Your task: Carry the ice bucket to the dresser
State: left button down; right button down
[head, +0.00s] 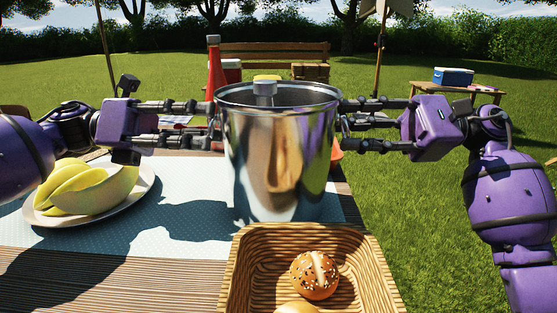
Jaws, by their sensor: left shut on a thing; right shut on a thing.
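The ice bucket (275,165) is a shiny silver metal pail, upright in the middle of the head view. My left gripper (211,124) is shut on its left side, and my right gripper (343,124) is shut on its right side. Both hold it below the rim. A grey and yellow item (265,86) shows at the bucket's rim. The bucket's base is partly hidden by the basket, and I cannot tell whether it touches the table. I cannot make out a dresser for certain.
A wicker basket (382,285) with seeded rolls (314,274) stands close in front. A red bottle (215,65) stands behind. Beyond are a wooden bench (280,48), a blue cooler (453,77) on a side table (480,89), and open grass.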

pick_arm(q)
jog(key=shift+f, duration=0.1)
pick_arm(e)
jog(key=shift+s+f, duration=0.1)
